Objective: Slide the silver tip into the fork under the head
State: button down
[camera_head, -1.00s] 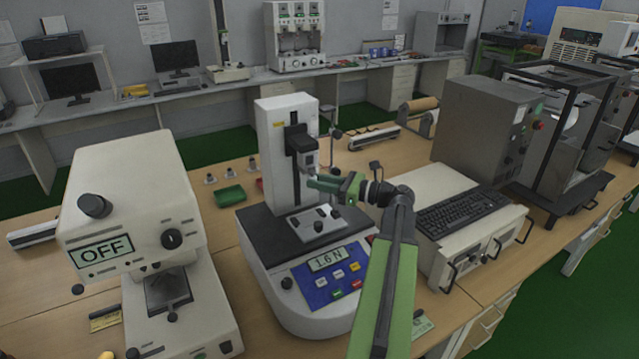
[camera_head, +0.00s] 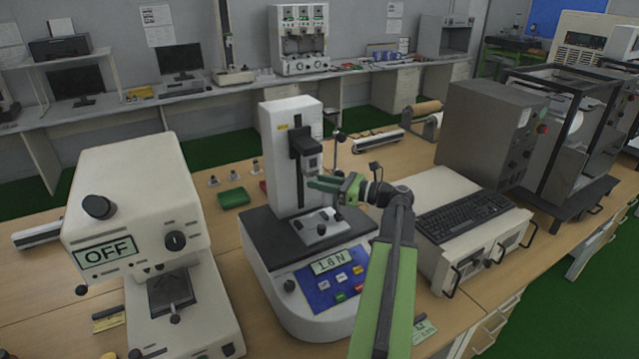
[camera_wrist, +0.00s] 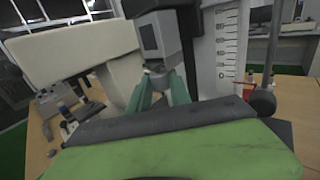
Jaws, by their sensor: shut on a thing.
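The test stand (camera_head: 293,125) is a white column on a dark base with a blue panel. Its grey head (camera_head: 313,162) is on the front of the column. In the wrist view the head (camera_wrist: 160,38) hangs directly above my fingers. My green gripper (camera_head: 318,186) is just below the head, reaching in from the right. In the wrist view my gripper (camera_wrist: 160,88) has its two green fingers converging on a small silver tip (camera_wrist: 156,68), close under the head. Its fit with the fork is too small to make out.
A white tester reading OFF (camera_head: 135,200) stands at the left. A beige unit with a keyboard (camera_head: 470,212) is at the right. A thin post with a dark ball (camera_head: 338,136) rises beside the column. Small silver parts (camera_head: 233,175) and a green tray (camera_head: 233,197) lie behind left.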

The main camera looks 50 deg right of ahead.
jog(key=shift+w, duration=0.1)
jog(key=shift+w+d, duration=0.3)
jog(key=shift+w, duration=0.45)
jog(key=c, duration=1.1)
grip_release()
jog(key=v, duration=1.7)
jog(key=shift+s, duration=0.25)
jog(key=shift+d+f, duration=0.1)
